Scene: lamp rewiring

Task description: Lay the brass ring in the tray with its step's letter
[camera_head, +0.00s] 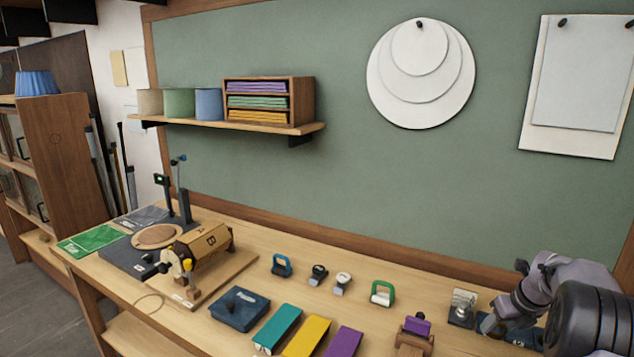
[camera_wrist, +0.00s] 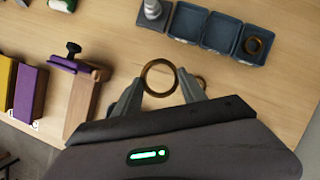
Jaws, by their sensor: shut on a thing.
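My gripper (camera_wrist: 160,80) is shut on a brass ring (camera_wrist: 160,61), held between the fingertips with its open middle facing the wrist camera. Three small blue-grey trays stand in a row beyond it in the wrist view: a left tray (camera_wrist: 176,33), a middle tray (camera_wrist: 207,45) and a right tray (camera_wrist: 266,36). Another brass ring (camera_wrist: 253,45) lies in the right tray. The middle tray looks empty. The labels at the trays' front edges are too small to read. Part of another ring-like brown thing (camera_wrist: 203,79) shows behind the right finger. In the head view my arm hides most of the trays.
A wooden block with a purple top (camera_wrist: 87,66) and a dark knob stands left of my gripper. A metal fitting (camera_wrist: 153,9) is beside the left tray. Teal (camera_head: 277,326), yellow (camera_head: 307,337) and purple pads lie along the bench front. Bare wood lies around the ring.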

